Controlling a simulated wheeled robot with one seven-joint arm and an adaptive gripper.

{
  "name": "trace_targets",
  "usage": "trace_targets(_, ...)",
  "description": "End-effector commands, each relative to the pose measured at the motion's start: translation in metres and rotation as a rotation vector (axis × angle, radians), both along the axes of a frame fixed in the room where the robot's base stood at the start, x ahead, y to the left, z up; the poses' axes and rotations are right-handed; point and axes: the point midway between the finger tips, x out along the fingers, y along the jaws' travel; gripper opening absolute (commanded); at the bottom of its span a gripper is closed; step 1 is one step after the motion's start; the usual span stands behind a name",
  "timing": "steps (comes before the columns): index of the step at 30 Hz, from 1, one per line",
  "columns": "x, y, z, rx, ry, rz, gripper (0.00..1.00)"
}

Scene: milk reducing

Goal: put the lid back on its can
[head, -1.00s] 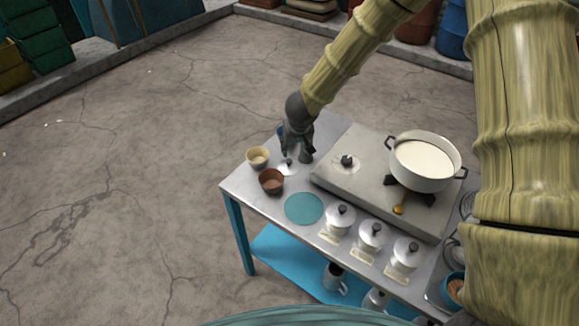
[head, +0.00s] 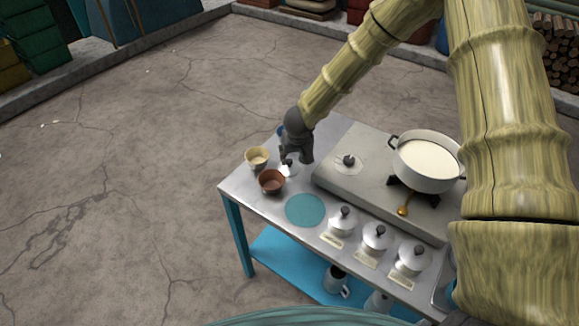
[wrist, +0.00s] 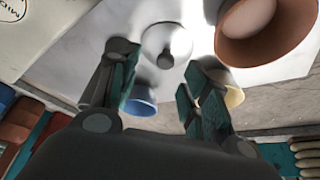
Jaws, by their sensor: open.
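A pale round lid with a dark knob (head: 287,170) lies on the metal table top between the cups and the stove. In the wrist view the lid (wrist: 155,42) lies ahead, its grey knob seen between the fingers. My gripper (head: 291,159) is open and just above the lid; I cannot tell whether the fingers touch the knob. Three silver cans, left (head: 342,221), middle (head: 376,237) and right (head: 411,258), stand along the table's front edge behind paper labels. Each appears to be topped with a dark knob. I see no clearly open can.
A brown cup (head: 272,182), a yellow cup (head: 257,158) and a blue cup (wrist: 140,102) stand close around the lid. The stove (head: 335,182) carries a white pot of milk (head: 428,162). A teal round mat (head: 305,210) is bare.

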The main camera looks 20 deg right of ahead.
Motion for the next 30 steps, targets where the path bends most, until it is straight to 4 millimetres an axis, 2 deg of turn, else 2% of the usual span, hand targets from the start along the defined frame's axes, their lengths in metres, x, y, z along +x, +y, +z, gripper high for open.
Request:
trace_targets(21,0.02,0.006,-0.044,0.0,0.001,0.001,0.47)
trace_targets(30,0.022,0.006,-0.048,0.0,0.0,0.001,0.47)
